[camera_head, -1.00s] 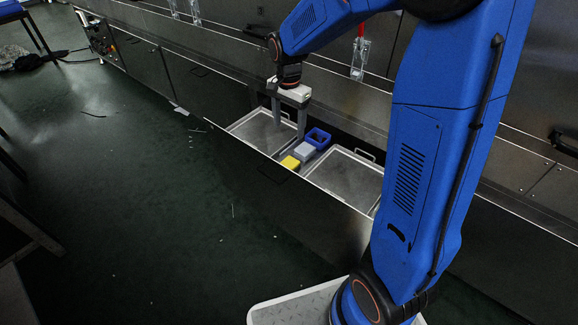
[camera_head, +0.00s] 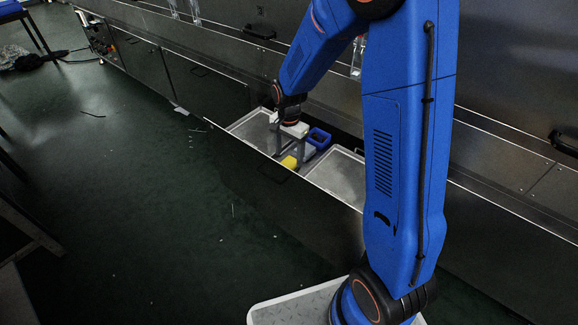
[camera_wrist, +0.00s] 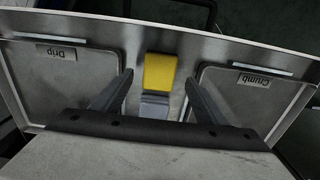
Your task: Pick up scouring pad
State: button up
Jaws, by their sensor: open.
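A yellow block (camera_head: 289,161) and a grey block (camera_head: 307,152) lie in a narrow gap between two metal trays inside an open drawer. I cannot tell for sure which one is the scouring pad. In the wrist view, the yellow block (camera_wrist: 160,72) lies close to the grey block (camera_wrist: 154,105). My gripper (camera_head: 289,158) is lowered into the drawer over this gap. In the wrist view, my gripper (camera_wrist: 159,78) is open, with one finger on each side of the blocks and visible space beside them. Part of the grey block is hidden by my gripper.
A tray labelled "Drip" (camera_wrist: 48,85) and a tray labelled "Crumb" (camera_wrist: 240,100) flank the gap closely. A blue open box (camera_head: 319,138) stands behind the grey block. The drawer's front wall (camera_head: 255,165) is close to the yellow block.

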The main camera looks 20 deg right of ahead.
aim_at(289, 163)
jog(key=shift+f, duration=1.8)
jog(key=c, duration=1.2)
notch_tip(289, 163, up, 10)
